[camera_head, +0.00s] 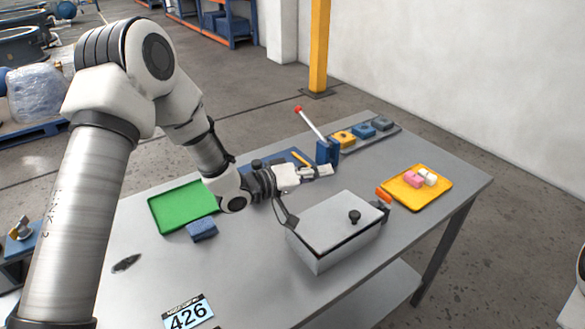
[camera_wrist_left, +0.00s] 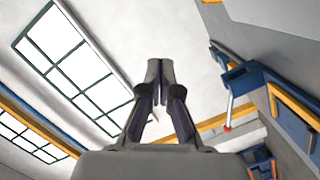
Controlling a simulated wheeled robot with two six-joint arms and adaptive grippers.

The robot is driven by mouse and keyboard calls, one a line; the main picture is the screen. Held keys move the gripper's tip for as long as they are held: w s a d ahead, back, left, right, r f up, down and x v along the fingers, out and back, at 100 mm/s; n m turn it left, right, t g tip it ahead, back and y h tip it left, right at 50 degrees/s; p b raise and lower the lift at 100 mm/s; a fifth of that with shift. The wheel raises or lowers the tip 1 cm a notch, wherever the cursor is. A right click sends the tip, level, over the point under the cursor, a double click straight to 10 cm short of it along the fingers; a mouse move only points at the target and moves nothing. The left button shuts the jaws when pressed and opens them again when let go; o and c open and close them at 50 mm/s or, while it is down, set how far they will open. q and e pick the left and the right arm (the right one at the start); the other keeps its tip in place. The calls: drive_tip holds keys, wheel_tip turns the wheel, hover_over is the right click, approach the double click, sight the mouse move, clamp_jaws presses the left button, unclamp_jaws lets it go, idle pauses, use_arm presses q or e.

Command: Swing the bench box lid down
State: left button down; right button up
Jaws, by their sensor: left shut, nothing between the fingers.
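The grey metal bench box (camera_head: 318,262) stands near the front of the table. Its lid (camera_head: 328,216), with a black knob (camera_head: 354,216), lies down over the box. A thin dark line shows under its front edge, and I cannot tell whether it is fully seated. My left gripper (camera_head: 328,170) is shut and empty, above the table just behind the box, apart from the lid. In the left wrist view the gripper's fingers (camera_wrist_left: 160,68) are together with nothing between them. My right gripper is not in view.
A green tray (camera_head: 165,212) and a blue block (camera_head: 202,230) lie left of the box. A yellow tray (camera_head: 408,201) with small pieces lies right. A blue stand with a red-tipped lever (camera_head: 312,125) rises behind my gripper. An orange piece (camera_head: 383,195) sits by the box's right end.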

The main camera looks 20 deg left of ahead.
sight(343, 227)
use_arm(q)
drive_tip(key=s+d+f+m+b, duration=0.1)
drive_tip(key=d+m, duration=0.1)
drive_tip(key=s+d+f+m+y+b, duration=0.1)
drive_tip(key=b, duration=0.1)
drive_tip(key=s+d+f+m+b, duration=0.1)
drive_tip(key=d+m+b, duration=0.1)
drive_tip(key=shift+d+f+m, duration=0.15)
drive_tip(key=shift+d+m, duration=0.15)
drive_tip(key=shift+s+d+f+m+y+b, duration=0.4)
drive_tip(key=shift+s+d+f+m+b, duration=0.1)
drive_tip(key=shift+d+f+m+b, duration=0.3)
drive_tip(key=shift+s+d+f+b, duration=0.2)
drive_tip(key=shift+d+f+b, duration=0.1)
drive_tip(key=shift+f+b, duration=0.2)
